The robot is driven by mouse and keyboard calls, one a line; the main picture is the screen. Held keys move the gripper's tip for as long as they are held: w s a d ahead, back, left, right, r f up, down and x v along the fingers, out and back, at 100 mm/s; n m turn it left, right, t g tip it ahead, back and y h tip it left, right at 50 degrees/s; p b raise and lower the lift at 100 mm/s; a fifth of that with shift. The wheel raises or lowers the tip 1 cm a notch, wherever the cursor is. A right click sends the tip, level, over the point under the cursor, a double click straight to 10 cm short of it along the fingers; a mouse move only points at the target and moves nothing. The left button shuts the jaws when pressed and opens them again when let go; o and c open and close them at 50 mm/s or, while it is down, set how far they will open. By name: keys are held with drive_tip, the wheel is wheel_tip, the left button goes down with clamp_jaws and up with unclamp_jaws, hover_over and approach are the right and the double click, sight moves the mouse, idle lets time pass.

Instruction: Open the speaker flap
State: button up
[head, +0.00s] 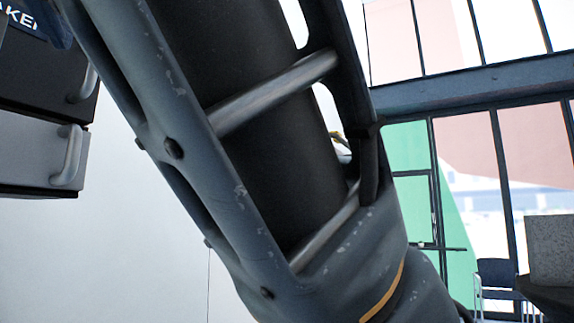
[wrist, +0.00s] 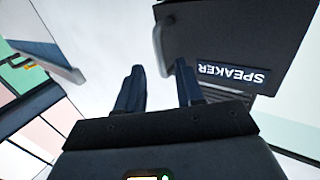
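The speaker flap (wrist: 245,45) is a dark panel with upside-down white "SPEAKER" lettering at the upper right of the wrist view. A pale bar handle (wrist: 158,52) runs along its left edge. In the head view, part of the lettering, "AKE", shows on the dark unit (head: 30,62) at the top left, cut off by the frame. My gripper (wrist: 160,82) is open, with its two dark fingers apart and nothing held. In the wrist view the handle appears above the gap between the fingertips. I cannot tell whether they touch it. The flap looks closed.
A grey drawer-like unit (head: 30,155) with its own handle (head: 68,155) sits below the dark unit. My arm fills the middle of the head view. A blue chair (head: 496,280) and a dark table (head: 550,298) stand at the right, before tall windows.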

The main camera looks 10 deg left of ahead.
drive_tip(key=shift+p+x, duration=0.3)
drive_tip(key=shift+x, duration=1.3)
drive_tip(key=shift+s, duration=0.1)
clamp_jaws()
